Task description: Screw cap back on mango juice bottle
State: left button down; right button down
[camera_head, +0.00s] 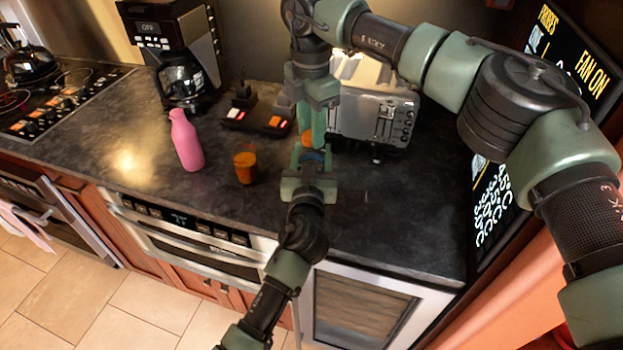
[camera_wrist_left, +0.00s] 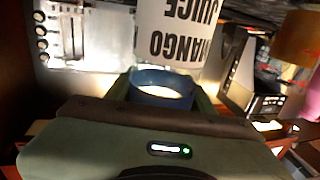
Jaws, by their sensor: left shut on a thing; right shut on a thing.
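The mango juice bottle (camera_wrist_left: 178,32) has a white label with black lettering, inverted in the left wrist view. In the head view only a small orange patch of it (camera_head: 306,138) shows beside my right gripper's fingers. My right gripper (camera_head: 314,138) is shut on the bottle. The blue cap (camera_wrist_left: 160,90) lies between the fingers of my left gripper (camera_wrist_left: 160,100), at the label's MANGO end. My left gripper (camera_head: 312,160) is shut on the cap, close to the right one in the head view. I cannot tell whether the cap is seated on the neck.
A pink bottle (camera_head: 186,142) and an amber glass (camera_head: 245,166) stand on the dark counter (camera_head: 130,165) to the left. A coffee maker (camera_head: 172,45) stands behind them. A silver appliance with knobs (camera_head: 375,115) is at the back right. The front right counter is clear.

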jog(key=m, duration=0.5)
jog(key=shift+m, duration=0.3)
jog(key=c, duration=0.9)
grip_release()
jog(key=shift+c, duration=0.2)
notch_tip(320, 180, up, 12)
pick_arm(q)
jog(key=shift+c, duration=2.4)
grip_release()
